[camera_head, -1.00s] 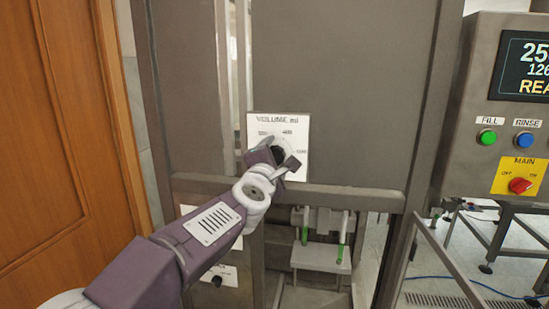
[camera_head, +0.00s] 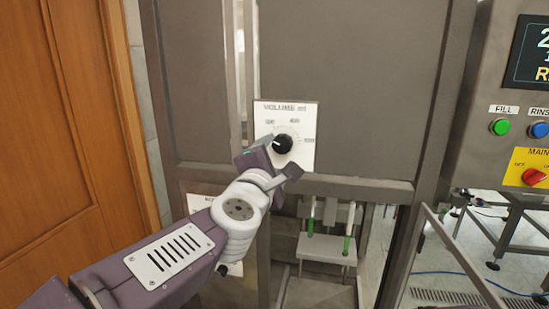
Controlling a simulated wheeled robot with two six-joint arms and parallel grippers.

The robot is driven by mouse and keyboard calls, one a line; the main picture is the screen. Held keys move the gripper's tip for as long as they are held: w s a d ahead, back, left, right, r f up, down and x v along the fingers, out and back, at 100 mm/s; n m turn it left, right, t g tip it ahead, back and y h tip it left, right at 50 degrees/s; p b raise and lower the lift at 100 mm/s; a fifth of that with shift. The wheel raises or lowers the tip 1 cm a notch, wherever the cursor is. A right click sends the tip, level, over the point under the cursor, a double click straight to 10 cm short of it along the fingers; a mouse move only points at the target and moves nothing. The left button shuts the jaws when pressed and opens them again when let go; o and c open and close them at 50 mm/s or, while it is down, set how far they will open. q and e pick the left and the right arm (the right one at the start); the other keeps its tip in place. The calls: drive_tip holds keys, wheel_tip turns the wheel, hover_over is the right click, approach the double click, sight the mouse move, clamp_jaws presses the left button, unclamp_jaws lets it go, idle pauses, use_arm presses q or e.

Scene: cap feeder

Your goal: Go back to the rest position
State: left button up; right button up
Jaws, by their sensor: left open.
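My left arm comes in from the lower left, and its left gripper (camera_head: 270,168) is open just below and in front of the black volume knob (camera_head: 283,143). The knob sits on a white plate (camera_head: 302,112) marked "VOLUME ml" on the grey machine. The knob's dark face shows clear of the fingers, and nothing shows between them. Whether a fingertip touches the knob's lower edge, I cannot tell. My right gripper is not in view.
A control box (camera_head: 480,125) with a green button (camera_head: 501,127), a blue button (camera_head: 539,130) and a red main switch (camera_head: 534,177) is at the right. A wooden door (camera_head: 60,120) is at the left. A metal bar (camera_head: 355,187) crosses below the knob plate.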

use_arm(q)
drive_tip(key=w+a+f+g+y+b, duration=0.2)
drive_tip(key=w+a+f+y+b, duration=0.1)
drive_tip(key=a+f, duration=0.8)
drive_tip(key=s+a+f+m+g, duration=0.1)
drive_tip(key=s+f+m+g, duration=0.15)
drive_tip(key=f, duration=0.65)
drive_tip(key=s+a+f+m+g, duration=0.15)
drive_tip(key=f+m, duration=0.25)
drive_tip(key=f, duration=0.6)
drive_tip(key=s+a+f+m+g, duration=0.1)
drive_tip(key=s+f+m+g, duration=0.4)
drive_tip(key=s+f, duration=0.4)
drive_tip(key=s+a+f+m+g+b, duration=0.1)
drive_tip(key=s+f+m+g, duration=0.4)
drive_tip(key=s, duration=0.8)
wheel_tip(320, 180, down, 4)
drive_tip(key=m, duration=0.3)
drive_tip(key=shift+s+a+f, duration=0.15)
drive_tip(key=shift+s+a, duration=0.2)
drive_tip(key=shift+s, duration=0.05)
